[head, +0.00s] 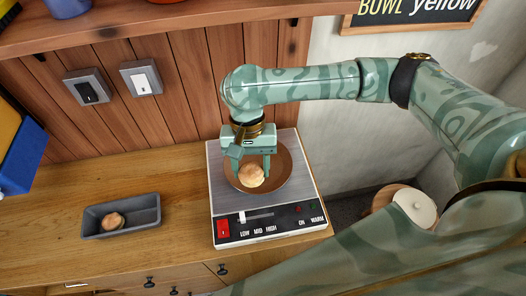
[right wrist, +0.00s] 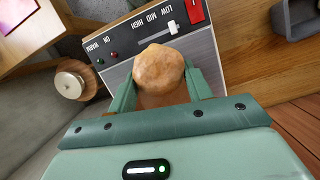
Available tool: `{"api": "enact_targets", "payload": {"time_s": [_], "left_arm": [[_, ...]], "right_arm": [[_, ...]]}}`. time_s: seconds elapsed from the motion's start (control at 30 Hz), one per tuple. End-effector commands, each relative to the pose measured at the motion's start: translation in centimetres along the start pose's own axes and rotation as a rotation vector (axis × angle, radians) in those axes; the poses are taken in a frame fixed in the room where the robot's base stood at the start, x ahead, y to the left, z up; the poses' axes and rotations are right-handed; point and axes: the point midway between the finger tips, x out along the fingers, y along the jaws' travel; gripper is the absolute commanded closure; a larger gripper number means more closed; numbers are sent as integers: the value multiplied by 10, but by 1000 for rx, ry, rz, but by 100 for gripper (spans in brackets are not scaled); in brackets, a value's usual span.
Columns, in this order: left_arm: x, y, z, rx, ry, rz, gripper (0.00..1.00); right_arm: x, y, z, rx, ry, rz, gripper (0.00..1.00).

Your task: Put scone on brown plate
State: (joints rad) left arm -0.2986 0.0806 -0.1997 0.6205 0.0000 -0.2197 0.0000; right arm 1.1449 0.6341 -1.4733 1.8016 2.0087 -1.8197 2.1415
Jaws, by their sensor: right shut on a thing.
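My right gripper (head: 252,168) is shut on a round golden-brown scone (head: 251,176). It points down over the brown plate (head: 283,166), a round dish on the warmer's grey top. The scone appears within the plate's outline in the head view; I cannot tell whether it touches the plate. In the right wrist view the scone (right wrist: 158,68) sits between the two green fingers, hiding most of the plate behind it. My left gripper is not in view.
The warmer (head: 270,224) has a red switch and slider at its front. A grey tray (head: 145,210) holding another brown round item stands on the wooden counter (head: 175,195) to the left. Wall switches (head: 140,78) are behind; a shelf (head: 120,27) is above. Counter between tray and warmer is clear.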

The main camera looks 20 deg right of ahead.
Motion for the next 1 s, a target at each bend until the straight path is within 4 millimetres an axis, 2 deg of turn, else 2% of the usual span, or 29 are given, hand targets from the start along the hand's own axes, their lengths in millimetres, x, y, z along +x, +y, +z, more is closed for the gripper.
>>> {"api": "enact_targets", "payload": {"time_s": [0.07, 0.17, 0.37, 0.5, 0.6, 0.83, 1.0], "left_arm": [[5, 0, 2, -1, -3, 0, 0], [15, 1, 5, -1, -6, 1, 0], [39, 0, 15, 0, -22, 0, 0], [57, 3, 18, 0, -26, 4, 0], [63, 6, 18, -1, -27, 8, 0], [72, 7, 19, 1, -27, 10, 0], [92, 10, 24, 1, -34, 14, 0]], "right_arm": [[4, 3, -9, 19, 6, -3, 99], [12, 12, -33, 24, 9, -4, 99], [26, 33, -93, 23, 6, -3, 99], [50, 41, -121, 18, 6, -3, 99], [57, 45, -134, 17, 7, -3, 99], [67, 49, -148, 16, 9, -3, 99], [97, 49, -157, 14, 7, -2, 99]]}}
